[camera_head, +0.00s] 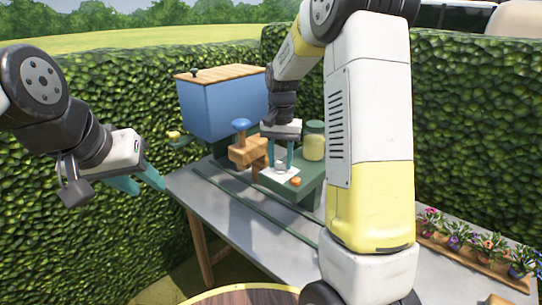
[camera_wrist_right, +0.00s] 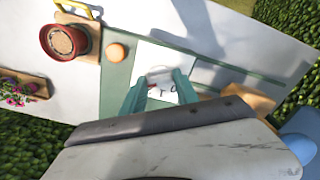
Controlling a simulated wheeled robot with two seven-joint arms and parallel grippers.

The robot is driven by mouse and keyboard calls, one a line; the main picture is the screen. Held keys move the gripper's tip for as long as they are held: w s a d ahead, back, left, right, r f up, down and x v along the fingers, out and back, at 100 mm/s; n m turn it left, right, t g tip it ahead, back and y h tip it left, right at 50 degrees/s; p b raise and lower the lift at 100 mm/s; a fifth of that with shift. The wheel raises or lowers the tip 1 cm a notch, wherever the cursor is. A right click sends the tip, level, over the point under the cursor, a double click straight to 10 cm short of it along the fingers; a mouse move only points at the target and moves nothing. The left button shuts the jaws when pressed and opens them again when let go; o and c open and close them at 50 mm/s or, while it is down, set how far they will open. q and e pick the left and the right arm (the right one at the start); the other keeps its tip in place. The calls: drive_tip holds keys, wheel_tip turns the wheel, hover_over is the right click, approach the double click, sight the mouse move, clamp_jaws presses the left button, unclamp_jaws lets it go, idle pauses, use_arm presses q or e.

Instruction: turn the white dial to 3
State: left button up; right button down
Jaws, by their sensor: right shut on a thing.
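The white dial (camera_head: 281,166) stands on a white plate (camera_head: 287,178) on the green machine's base. In the right wrist view the dial (camera_wrist_right: 159,76) is between the teal fingertips, with its plate (camera_wrist_right: 166,62) around it. Parts of markings show on the plate near the fingers, but the fingers hide others and I cannot read the setting. My right gripper (camera_head: 281,160) points down and is shut on the dial. My left gripper (camera_head: 147,181) is at the left, empty, with its fingers apart, away from the machine.
An orange button (camera_head: 295,182) sits close beside the plate. A pale yellow jar (camera_head: 314,146), a blue-topped wooden part (camera_head: 241,124) and a blue box (camera_head: 220,105) stand around the dial. Potted flowers (camera_head: 487,246) line the right. The table's front left is mostly clear.

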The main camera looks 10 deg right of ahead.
sight(280, 163)
drive_tip(key=shift+r, duration=0.1)
drive_tip(key=c, duration=0.9)
unclamp_jaws()
wheel_tip(280, 163, up, 7)
drive_tip(key=shift+r, duration=0.35)
